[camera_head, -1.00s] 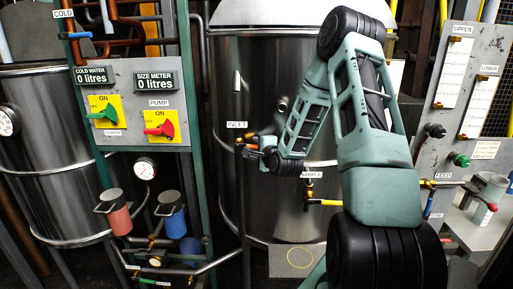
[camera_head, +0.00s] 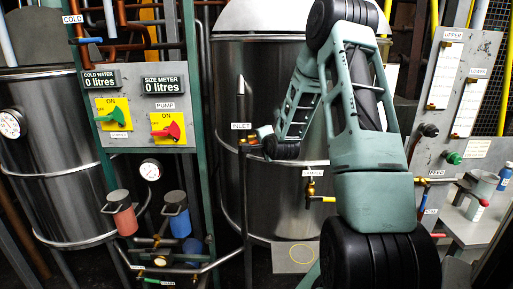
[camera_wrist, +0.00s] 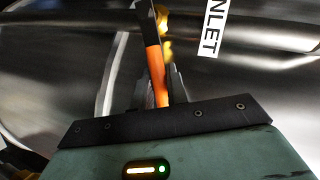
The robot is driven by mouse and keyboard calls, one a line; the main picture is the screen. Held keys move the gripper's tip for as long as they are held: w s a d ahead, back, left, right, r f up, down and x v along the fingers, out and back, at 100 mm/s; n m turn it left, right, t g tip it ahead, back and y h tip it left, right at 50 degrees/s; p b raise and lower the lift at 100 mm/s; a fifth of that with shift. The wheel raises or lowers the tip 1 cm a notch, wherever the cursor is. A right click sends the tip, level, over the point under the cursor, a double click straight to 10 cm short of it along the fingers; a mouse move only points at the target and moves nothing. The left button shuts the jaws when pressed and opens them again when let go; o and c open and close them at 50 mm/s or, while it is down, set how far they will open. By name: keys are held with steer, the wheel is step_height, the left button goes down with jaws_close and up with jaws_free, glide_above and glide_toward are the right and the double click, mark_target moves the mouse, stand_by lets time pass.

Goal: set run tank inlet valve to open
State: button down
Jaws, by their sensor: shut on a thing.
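The run tank (camera_head: 285,90) is the large steel vessel in the middle of the head view. Its inlet valve, beside the INLET label (camera_head: 241,126), is small there and partly covered by my gripper (camera_head: 259,137). In the wrist view the valve's orange lever handle (camera_wrist: 154,70) stands nearly upright, with a black end above it. My gripper (camera_wrist: 158,92) is shut on this handle, its fingers on either side. Brass valve parts (camera_wrist: 165,30) show behind the handle, beside the INLET label (camera_wrist: 209,28). The valve's exact angle is hard to tell.
The sample valve (camera_head: 311,188) with a yellow handle sits lower on the tank. A control panel (camera_head: 140,130) with green and red switches stands left. A labelled grey panel (camera_head: 428,160) and a bench (camera_head: 470,228) are at right, beyond my arm.

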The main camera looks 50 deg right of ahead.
steer(key=shift+w+a+r+n+g+h, duration=0.2)
steer(key=shift+r+n+g, duration=0.15)
steer(key=shift+r+n, duration=0.15)
steer(key=shift+w+a+r+n+g+h, duration=0.1)
steer(key=shift+w+a+r+n+g, duration=0.1)
steer(key=shift+r+n+g, duration=0.25)
steer(key=shift+w+a+r+n+g, duration=0.25)
steer(key=shift+r+n, duration=0.1)
steer(key=shift+n, duration=0.15)
steer(key=shift+w+a+r+n+g, duration=0.25)
steer(key=shift+r+n, duration=0.1)
steer(key=shift+n, duration=0.1)
steer(key=w+n+g+h+p, duration=0.1)
steer(key=p, duration=0.1)
steer(key=a+r+n+h+p, duration=0.1)
steer(key=p, duration=0.2)
steer(key=w+a+r+n+g+p, duration=0.1)
steer(key=n+p, duration=0.1)
steer(key=shift+w+a+g+h, duration=0.1)
steer(key=shift+w+g+h, duration=0.2)
steer(key=shift+w+h, duration=0.1)
steer(key=shift+w+a+f+n+g+h+p, duration=0.15)
steer(key=shift+w+n+g+h+p, duration=0.15)
steer(key=shift+p, duration=0.35)
steer(key=shift+w+a+f+n+g+h+p, duration=0.1)
steer(key=shift+a+n+g+p, duration=0.1)
steer(key=shift+n+p, duration=0.3)
steer(key=c, duration=1.4)
jaws_free()
steer(key=shift+a, duration=0.1)
